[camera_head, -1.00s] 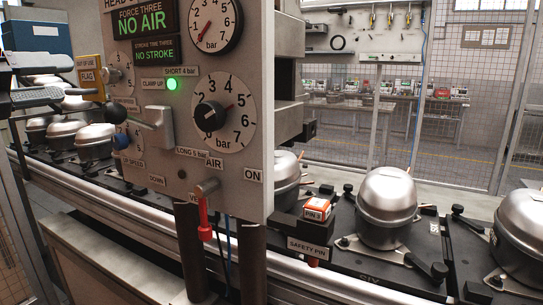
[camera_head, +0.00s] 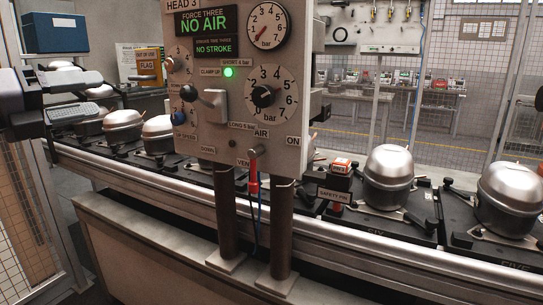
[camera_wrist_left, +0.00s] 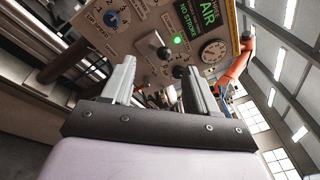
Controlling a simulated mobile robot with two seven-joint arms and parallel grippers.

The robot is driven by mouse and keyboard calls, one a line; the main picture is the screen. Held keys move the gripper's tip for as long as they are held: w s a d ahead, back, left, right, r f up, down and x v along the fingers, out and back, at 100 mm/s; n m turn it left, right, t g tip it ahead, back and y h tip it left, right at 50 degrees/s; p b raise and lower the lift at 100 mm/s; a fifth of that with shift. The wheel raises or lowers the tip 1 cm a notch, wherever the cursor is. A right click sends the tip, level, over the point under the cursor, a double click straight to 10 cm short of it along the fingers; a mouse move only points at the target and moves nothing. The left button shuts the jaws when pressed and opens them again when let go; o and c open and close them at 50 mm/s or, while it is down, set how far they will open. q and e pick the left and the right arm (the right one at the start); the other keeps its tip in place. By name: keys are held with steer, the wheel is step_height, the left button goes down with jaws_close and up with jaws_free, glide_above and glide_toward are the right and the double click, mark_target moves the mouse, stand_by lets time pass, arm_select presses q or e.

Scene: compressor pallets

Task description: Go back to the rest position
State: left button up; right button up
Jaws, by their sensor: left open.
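My left gripper (camera_head: 92,95) is at the left edge of the head view, apart from the control panel (camera_head: 215,138). In the left wrist view its two fingers (camera_wrist_left: 157,78) are spread with nothing between them. That view also shows the panel, tilted, beyond the fingers (camera_wrist_left: 140,25). The panel reads NO AIR and NO STROKE, and its green clamp-up lamp (camera_head: 228,72) is lit. A black-knobbed lever (camera_head: 207,100) and a red-handled valve (camera_head: 253,182) are on it. My right gripper does not show.
Silver compressors (camera_head: 388,178) stand on dark pallets along a rail conveyor (camera_head: 360,240). Two dark posts (camera_head: 282,230) hold the panel. Mesh fencing (camera_head: 30,200) stands at the left.

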arm_select(q)
steer(key=w+d+f+n+h+p, duration=0.25)
steer(key=d+f+n+h, duration=0.25)
steer(key=d+f, duration=0.55)
steer(key=s+a+f+n+t+y+p, duration=0.1)
steer(key=s+f+n+t+y+p, duration=0.1)
steer(key=f+n+y, duration=0.4)
steer(key=s+a+f+n+t+y+p, duration=0.1)
steer(key=f+n+t, duration=0.1)
steer(key=f+n, duration=0.7)
steer(key=s+d+f+n+g+y+p, duration=0.1)
steer(key=s+f+n+g, duration=0.3)
steer(key=s+f, duration=0.6)
steer(key=s+d+f+n+g+y+p, duration=0.2)
steer(key=s+f+n, duration=0.4)
steer(key=f, duration=0.8)
steer(key=s+d+g+y, duration=0.1)
steer(key=s+g+y, duration=0.1)
steer(key=s, duration=0.1)
steer(key=shift+s+d+f+g+y+p, duration=0.3)
steer(key=shift+s+d, duration=0.05)
steer(key=shift+d, duration=0.05)
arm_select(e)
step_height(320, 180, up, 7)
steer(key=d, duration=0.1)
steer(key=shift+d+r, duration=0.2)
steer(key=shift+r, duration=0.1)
